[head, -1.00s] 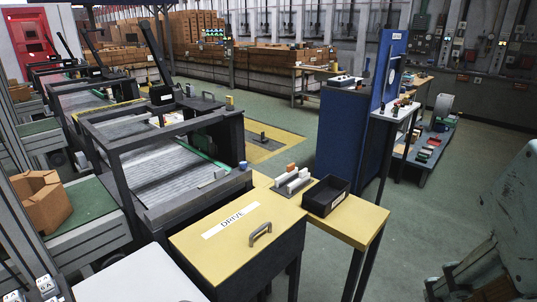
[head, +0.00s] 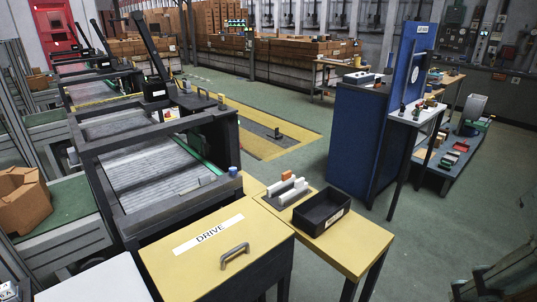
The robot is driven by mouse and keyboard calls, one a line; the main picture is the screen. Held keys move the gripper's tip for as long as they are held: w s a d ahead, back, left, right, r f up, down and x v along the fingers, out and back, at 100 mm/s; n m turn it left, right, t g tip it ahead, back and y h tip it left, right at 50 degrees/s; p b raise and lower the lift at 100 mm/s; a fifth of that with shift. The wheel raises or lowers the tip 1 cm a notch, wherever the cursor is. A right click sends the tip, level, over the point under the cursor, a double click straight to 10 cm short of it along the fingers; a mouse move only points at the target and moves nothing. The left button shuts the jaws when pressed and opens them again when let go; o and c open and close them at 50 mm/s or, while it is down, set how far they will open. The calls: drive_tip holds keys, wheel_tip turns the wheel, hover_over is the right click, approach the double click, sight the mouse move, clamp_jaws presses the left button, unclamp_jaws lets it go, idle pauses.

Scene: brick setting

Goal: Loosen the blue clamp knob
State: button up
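A small blue knob (head: 233,171) stands upright at the near right corner of the closest conveyor's dark frame (head: 165,205). It is just behind the yellow DRIVE cover and left of the yellow bench. It is small in the head view, and I cannot tell how tight it is.
A yellow DRIVE cover (head: 200,262) with a grey handle (head: 235,256) lies in front. A yellow bench (head: 352,240) holds a black bin (head: 322,211) and several small blocks. A blue cabinet (head: 357,135) stands behind. Open green floor (head: 420,240) lies right.

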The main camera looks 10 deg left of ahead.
drive_tip(key=shift+w+d, duration=0.3)
drive_tip(key=shift+w, duration=0.1)
drive_tip(key=shift+o, duration=0.8)
